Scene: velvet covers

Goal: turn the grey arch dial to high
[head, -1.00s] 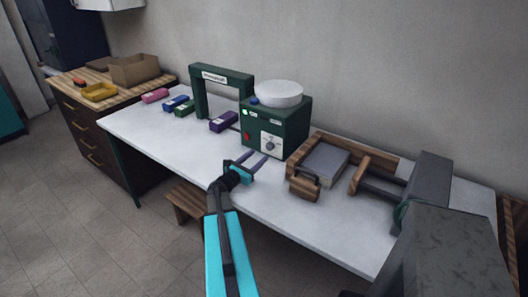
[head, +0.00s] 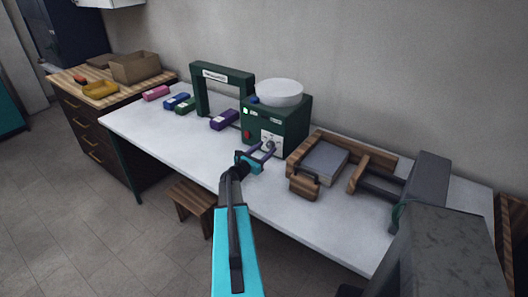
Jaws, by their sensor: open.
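The grey dial (head: 270,145) sits on the white panel on the front of a green machine (head: 293,131) with a white bowl (head: 279,92) on top. My gripper (head: 268,150) is open, its fingers reaching up to the dial in the head view. The fingers partly cover the dial and panel. I cannot tell whether they touch the dial, and its setting is too small to read.
A green arch frame (head: 198,92) stands left of the machine, with several coloured blocks near it. A wooden holder with a grey block (head: 325,162) lies to the right. The white table (head: 165,132) is clear in front at left. A wooden stool (head: 190,196) stands below.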

